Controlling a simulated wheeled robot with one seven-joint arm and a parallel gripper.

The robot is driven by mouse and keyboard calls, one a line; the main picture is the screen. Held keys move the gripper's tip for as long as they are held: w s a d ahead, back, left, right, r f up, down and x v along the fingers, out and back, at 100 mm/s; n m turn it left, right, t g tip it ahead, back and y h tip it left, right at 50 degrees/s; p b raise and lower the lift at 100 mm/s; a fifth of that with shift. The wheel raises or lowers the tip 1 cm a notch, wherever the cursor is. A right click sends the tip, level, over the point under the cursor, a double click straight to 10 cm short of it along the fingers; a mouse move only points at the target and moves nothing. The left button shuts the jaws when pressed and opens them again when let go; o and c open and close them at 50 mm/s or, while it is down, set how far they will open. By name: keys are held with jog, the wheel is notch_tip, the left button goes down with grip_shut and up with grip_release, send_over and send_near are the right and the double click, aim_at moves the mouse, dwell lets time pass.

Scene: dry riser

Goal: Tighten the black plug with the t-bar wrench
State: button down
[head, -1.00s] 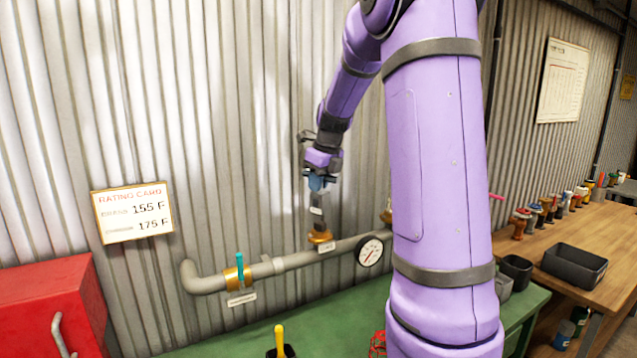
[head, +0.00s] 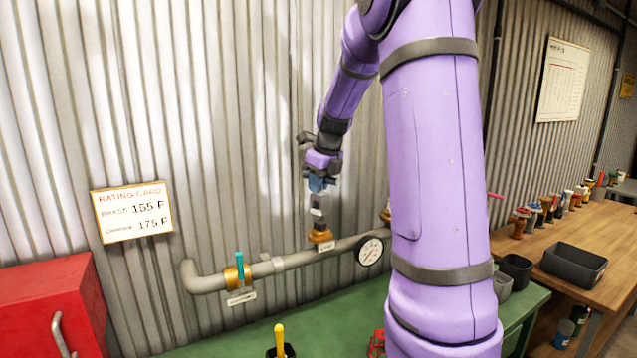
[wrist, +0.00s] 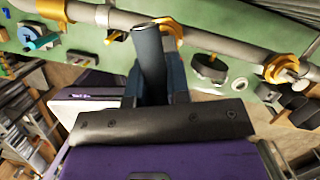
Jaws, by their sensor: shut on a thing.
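My gripper (head: 320,184), with blue fingers, points down at the pipe run by the wall and is shut on a dark upright cylinder (head: 316,212). The cylinder carries a small white label and stands over a brass fitting (head: 320,236) on the grey pipe. In the wrist view, the dark cylinder (wrist: 149,55) sits between my fingers, close to the brass ring (wrist: 170,32). I cannot tell whether this cylinder is the black plug or part of the wrench. A yellow-handled tool (head: 279,338) stands in a dark holder on the green bench; its lower part is cut off.
The grey pipe (head: 300,260) carries a teal-handled valve (head: 240,268) and a gauge (head: 370,251). A rating card (head: 132,211) hangs on the corrugated wall. A red cabinet (head: 60,300) stands left. A wooden table (head: 530,250) at right holds black bins and several fittings.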

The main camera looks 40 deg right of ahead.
aim_at(320, 200)
jog(key=shift+f, duration=2.3)
jog(key=m+h, duration=0.1)
jog(key=m, duration=0.2)
jog(key=shift+m, duration=0.3)
jog(key=shift+d+m+h, duration=0.15)
jog(key=shift+m+h, duration=0.15)
jog(key=shift+m, duration=0.8)
jog(key=shift+m, duration=0.7)
jog(key=shift+n, duration=0.4)
